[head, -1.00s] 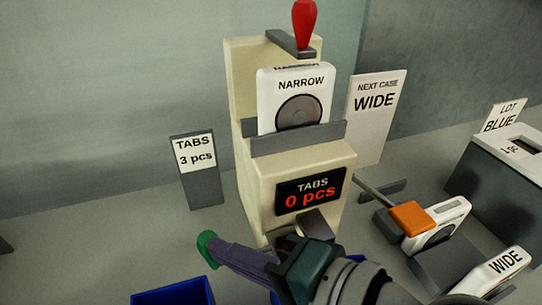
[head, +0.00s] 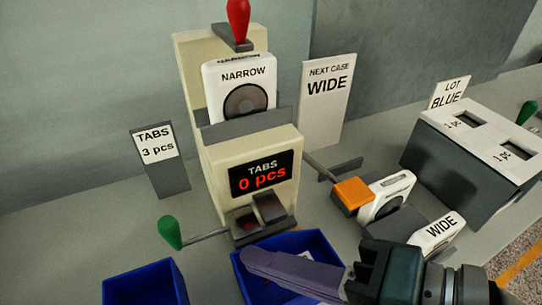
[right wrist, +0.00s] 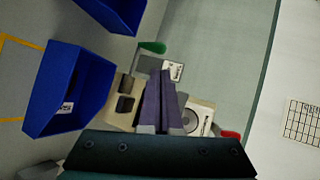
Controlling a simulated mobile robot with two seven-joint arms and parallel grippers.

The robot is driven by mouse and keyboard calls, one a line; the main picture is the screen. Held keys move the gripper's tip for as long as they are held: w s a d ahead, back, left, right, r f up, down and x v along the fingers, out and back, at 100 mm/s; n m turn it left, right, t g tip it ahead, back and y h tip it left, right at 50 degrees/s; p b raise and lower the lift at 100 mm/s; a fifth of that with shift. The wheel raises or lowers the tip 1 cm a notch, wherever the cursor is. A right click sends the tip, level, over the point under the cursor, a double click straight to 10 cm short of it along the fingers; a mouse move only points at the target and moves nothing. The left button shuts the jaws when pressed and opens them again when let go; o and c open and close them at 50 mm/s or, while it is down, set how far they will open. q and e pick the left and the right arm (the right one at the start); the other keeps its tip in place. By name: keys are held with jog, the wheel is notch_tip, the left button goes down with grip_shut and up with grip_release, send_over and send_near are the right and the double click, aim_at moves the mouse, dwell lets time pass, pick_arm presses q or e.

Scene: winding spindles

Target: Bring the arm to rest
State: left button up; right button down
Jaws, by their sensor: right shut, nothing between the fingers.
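My right gripper (head: 249,258) comes in from the lower right in the head view. Its purple fingers are shut together with nothing between them, above a blue bin (head: 318,241) in front of the cream machine (head: 222,155). The fingers also show in the right wrist view (right wrist: 167,66), with the machine behind them. The machine holds a white NARROW case (head: 241,84), and its display (head: 266,173) reads TABS 0 pcs. A lever with a green knob (head: 169,232) sticks out at its lower left, apart from the fingers. My left gripper is not in view.
A red knob (head: 238,18) tops the machine. A second blue bin (head: 145,284) stands at the lower left. Signs read TABS 3 pcs (head: 155,144) and NEXT CASE WIDE (head: 327,98). An orange block (head: 353,192), WIDE case (head: 436,231) and grey box (head: 460,150) stand right.

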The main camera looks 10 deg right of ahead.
jog(key=shift+v, duration=0.75)
